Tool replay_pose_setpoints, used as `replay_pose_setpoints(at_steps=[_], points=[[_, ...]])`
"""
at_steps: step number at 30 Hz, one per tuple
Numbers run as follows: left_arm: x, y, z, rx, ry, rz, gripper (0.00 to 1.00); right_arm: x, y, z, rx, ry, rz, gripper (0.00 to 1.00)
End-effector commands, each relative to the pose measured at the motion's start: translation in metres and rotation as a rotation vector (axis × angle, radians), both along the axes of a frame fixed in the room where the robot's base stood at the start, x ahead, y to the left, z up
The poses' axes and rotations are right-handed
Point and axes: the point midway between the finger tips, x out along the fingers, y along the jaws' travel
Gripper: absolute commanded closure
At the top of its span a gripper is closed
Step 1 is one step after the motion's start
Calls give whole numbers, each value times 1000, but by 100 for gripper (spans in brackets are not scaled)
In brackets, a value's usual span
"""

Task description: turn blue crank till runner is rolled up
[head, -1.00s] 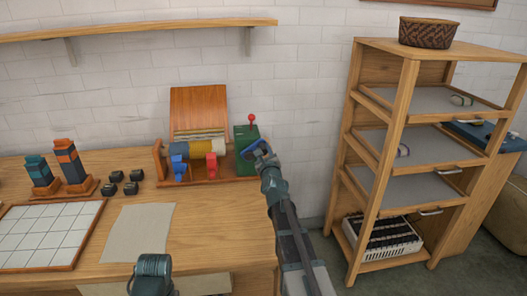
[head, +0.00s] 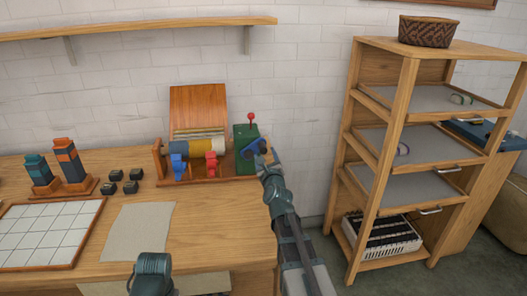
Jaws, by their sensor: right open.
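The blue crank (head: 252,150) is on the front of a green box (head: 241,134) with a red-knobbed lever on top, at the right end of a wooden roller stand (head: 200,92). My right gripper (head: 264,160) is open at the crank's right side; its fingers are small and partly hidden, and I cannot tell whether they touch the crank. A roller with a yellow band (head: 201,147) lies in the stand, behind blue and red pieces. I cannot make out clearly how much runner is on it.
A beige cloth or sheet (head: 138,232) lies flat on the table, beside a white gridded board (head: 45,236). Several black blocks (head: 109,188) and two dark towers stand at the left. A wooden shelf unit (head: 405,110) stands right of the table.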

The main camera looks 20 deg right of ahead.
Motion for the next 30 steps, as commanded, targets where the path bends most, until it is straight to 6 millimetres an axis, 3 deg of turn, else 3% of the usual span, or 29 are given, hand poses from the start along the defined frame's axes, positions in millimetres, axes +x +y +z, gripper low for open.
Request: replay_pose_setpoints(at_steps=[1,3,12,30], points=[[0,0,0,0,0,0,50,-18,5,0,0,0,0,34],[0,0,0,0,0,0,50,-32,9,0,1,0,0,34],[0,0,0,0,0,0,50,-75,21,0,1,0,0,34],[0,0,0,0,0,0,50,-84,24,0,31,-9,0,34]])
